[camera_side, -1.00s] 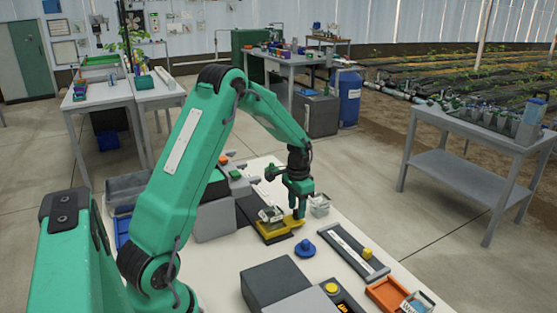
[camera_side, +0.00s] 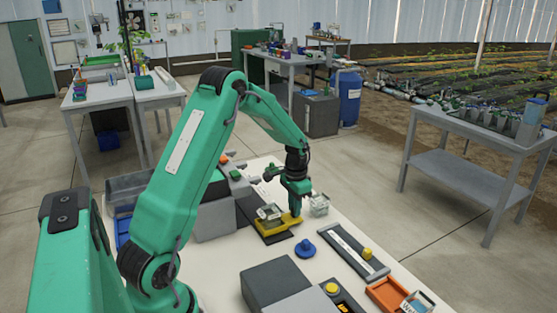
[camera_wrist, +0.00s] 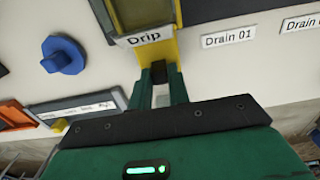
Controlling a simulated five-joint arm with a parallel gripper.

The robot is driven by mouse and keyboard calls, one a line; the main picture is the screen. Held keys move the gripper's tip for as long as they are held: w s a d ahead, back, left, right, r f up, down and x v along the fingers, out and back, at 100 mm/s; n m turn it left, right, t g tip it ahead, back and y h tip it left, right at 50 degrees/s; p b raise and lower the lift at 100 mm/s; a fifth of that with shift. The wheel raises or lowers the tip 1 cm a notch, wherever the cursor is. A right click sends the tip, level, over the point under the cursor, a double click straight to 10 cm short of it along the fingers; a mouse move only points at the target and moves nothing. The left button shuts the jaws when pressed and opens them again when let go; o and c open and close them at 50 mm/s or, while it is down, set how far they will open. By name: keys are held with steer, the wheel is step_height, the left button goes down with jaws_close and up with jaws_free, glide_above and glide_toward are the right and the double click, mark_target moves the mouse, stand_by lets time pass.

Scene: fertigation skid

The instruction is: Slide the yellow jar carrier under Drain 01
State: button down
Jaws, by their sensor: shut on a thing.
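The yellow jar carrier (camera_side: 274,229) sits on a dark track on the white bench in the side view, with a small clear jar (camera_side: 268,211) on it. Its yellow body (camera_wrist: 168,48) also shows at the top of the wrist view, beside a "Drip" label (camera_wrist: 143,37). My gripper (camera_side: 295,214) is low at the carrier's right end. In the wrist view my gripper (camera_wrist: 160,77) is shut on the carrier's dark grip piece. The "Drain 01" label (camera_wrist: 227,38) lies to the right of the carrier in the wrist view, apart from it.
A blue knob (camera_side: 305,248) stands in front of the carrier. A grey slide fixture with a yellow knob (camera_side: 367,253), an orange tray (camera_side: 388,294) and a grey box (camera_side: 280,283) are nearby. A clear container (camera_side: 319,205) stands just behind my gripper.

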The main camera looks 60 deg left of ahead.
steer(key=a, duration=1)
steer(key=c, duration=1.3)
jaws_free()
steer(key=shift+d, duration=0.1)
steer(key=shift+r, duration=0.1)
steer(key=shift+r, duration=3.85)
steer(key=shift+r, duration=0.1)
